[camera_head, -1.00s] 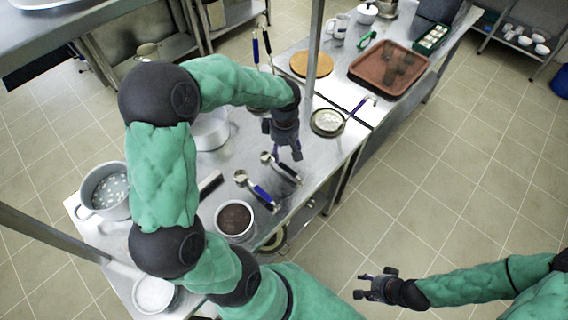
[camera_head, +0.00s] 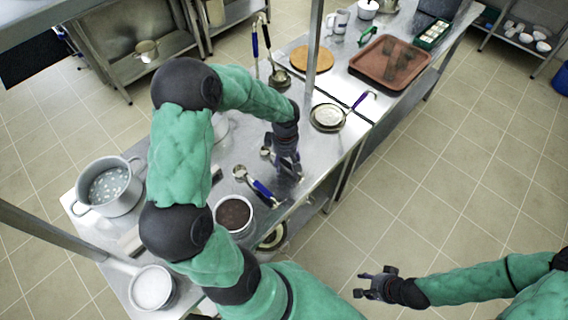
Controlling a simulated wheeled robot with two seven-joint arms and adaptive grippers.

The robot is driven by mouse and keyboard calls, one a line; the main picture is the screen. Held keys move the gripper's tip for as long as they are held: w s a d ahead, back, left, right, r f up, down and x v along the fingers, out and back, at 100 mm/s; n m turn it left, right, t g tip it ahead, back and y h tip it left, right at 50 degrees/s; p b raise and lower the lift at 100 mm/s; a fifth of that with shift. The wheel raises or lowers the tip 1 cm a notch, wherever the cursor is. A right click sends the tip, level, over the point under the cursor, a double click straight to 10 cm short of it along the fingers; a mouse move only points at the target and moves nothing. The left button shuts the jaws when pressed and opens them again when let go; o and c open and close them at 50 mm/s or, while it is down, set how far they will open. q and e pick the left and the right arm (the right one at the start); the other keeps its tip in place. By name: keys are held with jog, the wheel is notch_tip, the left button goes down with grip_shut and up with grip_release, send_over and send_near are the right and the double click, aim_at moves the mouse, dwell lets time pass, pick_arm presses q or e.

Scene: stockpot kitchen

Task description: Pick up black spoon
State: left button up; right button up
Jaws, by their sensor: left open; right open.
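Two spoon-like utensils lie on the steel table. One has a dark handle that looks black; its metal bowl (camera_head: 265,151) shows beside my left gripper, and most of its handle is hidden behind the fingers. The other, a blue-handled spoon (camera_head: 262,188), lies nearer and to the left. My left gripper (camera_head: 290,172) is open and points down over the dark-handled spoon. I cannot tell whether its fingers touch the handle. My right gripper (camera_head: 366,284) is open and empty, over the floor to the right of the table.
A grey pot (camera_head: 113,190), a white container with brown contents (camera_head: 233,214) and a white-filled pot (camera_head: 152,289) stand on the near table. A pan with a purple handle (camera_head: 328,117), a brown tray (camera_head: 388,62) and a round wooden board (camera_head: 312,58) lie farther back. A metal post stands behind my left gripper.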

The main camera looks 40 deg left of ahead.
pick_arm(q)
grip_shut()
jog(key=shift+r, duration=0.2)
jog(key=shift+r, duration=0.55)
jog(key=w+a+r+p, duration=0.3)
jog(key=a+r, duration=0.8)
jog(key=a, duration=0.2)
jog(key=shift+w+a+r, duration=0.2)
jog(key=shift+a+r, duration=0.1)
jog(key=shift+a, duration=0.05)
